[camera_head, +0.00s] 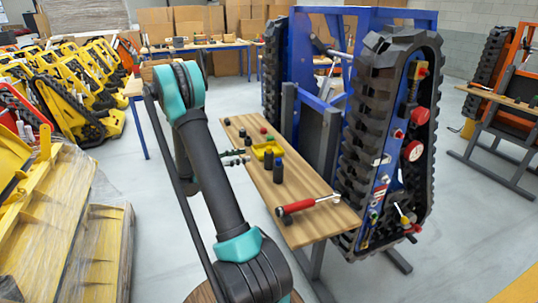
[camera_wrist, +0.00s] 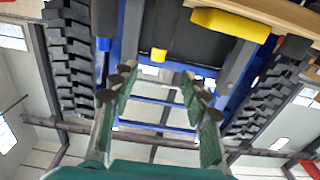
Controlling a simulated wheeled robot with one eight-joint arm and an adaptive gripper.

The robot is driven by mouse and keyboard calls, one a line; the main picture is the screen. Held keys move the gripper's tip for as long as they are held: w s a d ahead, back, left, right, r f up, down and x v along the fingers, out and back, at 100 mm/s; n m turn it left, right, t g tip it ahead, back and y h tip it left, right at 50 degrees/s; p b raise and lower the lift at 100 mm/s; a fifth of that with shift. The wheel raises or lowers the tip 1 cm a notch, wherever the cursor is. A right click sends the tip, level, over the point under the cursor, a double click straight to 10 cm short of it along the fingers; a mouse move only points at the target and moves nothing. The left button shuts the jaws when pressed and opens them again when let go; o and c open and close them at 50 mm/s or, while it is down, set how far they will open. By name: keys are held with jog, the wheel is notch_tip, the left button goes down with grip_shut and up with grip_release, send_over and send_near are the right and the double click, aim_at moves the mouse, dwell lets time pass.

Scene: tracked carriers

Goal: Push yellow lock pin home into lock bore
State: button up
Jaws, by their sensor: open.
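My gripper (camera_head: 238,157) shows in the head view behind my arm, at the left edge of the wooden bench. In the wrist view my gripper (camera_wrist: 160,82) is open, its two green-padded fingers apart with nothing between them. A small yellow piece (camera_wrist: 158,55) shows beyond the fingertips, at the edge of a dark panel; I cannot tell whether it is the lock pin. I cannot make out the lock bore in either view.
The bench (camera_head: 325,222) holds a red-handled tool (camera_head: 310,203), dark cylinders (camera_head: 277,170) and a yellow tray (camera_head: 258,152). A yellow block (camera_wrist: 230,24) is close at the wrist view's top right. Black tracks flank the blue frame. Grey floor is free left of the bench.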

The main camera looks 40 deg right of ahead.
aim_at(269, 152)
jog(key=x, duration=0.7)
jog(key=shift+r+x, duration=0.15)
jog(key=shift+x, duration=1.15)
jog(key=shift+r+x, duration=0.15)
jog(key=shift+x, duration=1.15)
grip_shut()
